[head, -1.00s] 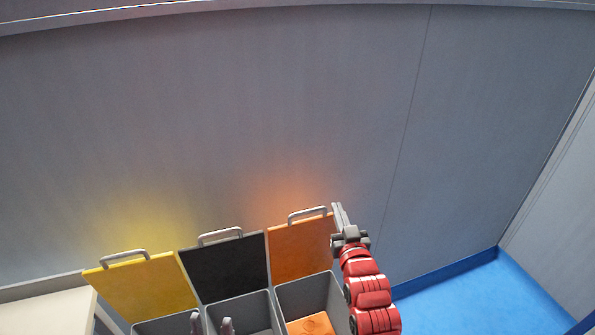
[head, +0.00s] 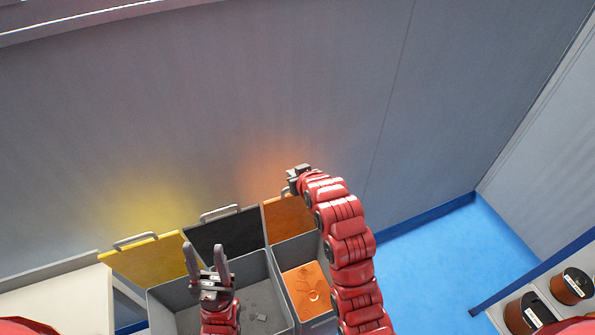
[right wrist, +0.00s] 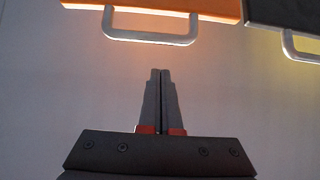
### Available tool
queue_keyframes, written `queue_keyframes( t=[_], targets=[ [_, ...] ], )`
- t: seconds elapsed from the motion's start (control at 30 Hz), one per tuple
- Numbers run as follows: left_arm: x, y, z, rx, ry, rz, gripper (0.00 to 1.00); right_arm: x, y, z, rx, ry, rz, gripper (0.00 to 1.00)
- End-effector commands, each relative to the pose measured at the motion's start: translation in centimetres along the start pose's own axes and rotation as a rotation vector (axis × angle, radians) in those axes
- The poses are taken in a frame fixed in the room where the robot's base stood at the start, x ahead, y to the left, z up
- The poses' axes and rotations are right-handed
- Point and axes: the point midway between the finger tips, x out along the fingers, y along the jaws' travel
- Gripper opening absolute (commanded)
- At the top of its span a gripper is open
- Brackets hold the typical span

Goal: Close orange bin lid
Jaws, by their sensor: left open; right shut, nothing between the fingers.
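The orange lid (head: 284,220) stands raised at the back of the grey orange-lid bin (head: 297,249), leaning near the wall. The bin is open and orange material (head: 308,288) shows inside. My right gripper (head: 297,177) is shut and empty, up by the top of the orange lid. My right arm hides part of the lid and its handle in the head view. In the right wrist view, the closed fingers (right wrist: 160,75) point at the lid's grey handle (right wrist: 150,39), with a small gap in the picture. My left gripper (head: 205,252) is open, over a grey container.
The black lid (head: 228,236) and yellow lid (head: 150,262) also stand raised to the left. The grey container (head: 262,262) below my left gripper holds small grey pieces. A shelf with dark spools (head: 572,286) is at the right. Blue floor (head: 430,260) is free.

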Motion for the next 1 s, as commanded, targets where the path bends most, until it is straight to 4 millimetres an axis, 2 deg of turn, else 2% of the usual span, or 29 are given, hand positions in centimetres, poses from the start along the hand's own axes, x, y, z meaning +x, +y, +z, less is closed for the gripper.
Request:
queue_keyframes(
  t=[0.03, 0.33, 0.5, 0.7, 1.0],
  targets=[
    [0.7, 0.0, -0.1, 0.000, 0.000, 0.000, 0.50, 0.5, 0.0, -0.4, 0.000, 0.000, -0.001, 0.00],
    [2.3, -0.1, -0.4, 0.000, 0.000, 0.000, 0.50, 4.3, 0.0, -0.3, -0.001, -0.001, 0.000, 0.00],
    [3.8, -0.2, -0.6, 0.000, 0.000, 0.000, 0.50, 2.6, 0.1, 1.4, -0.001, 0.002, 0.002, 0.00],
    [4.6, -0.2, -0.8, 0.000, 0.000, 0.000, 0.50, 1.9, 0.0, 2.8, -0.001, 0.002, 0.001, 0.00],
    [4.6, -0.2, -0.8, 0.000, 0.000, 0.000, 0.50, 1.8, 0.0, 3.0, -0.001, 0.003, 0.001, 0.00]
  ],
)
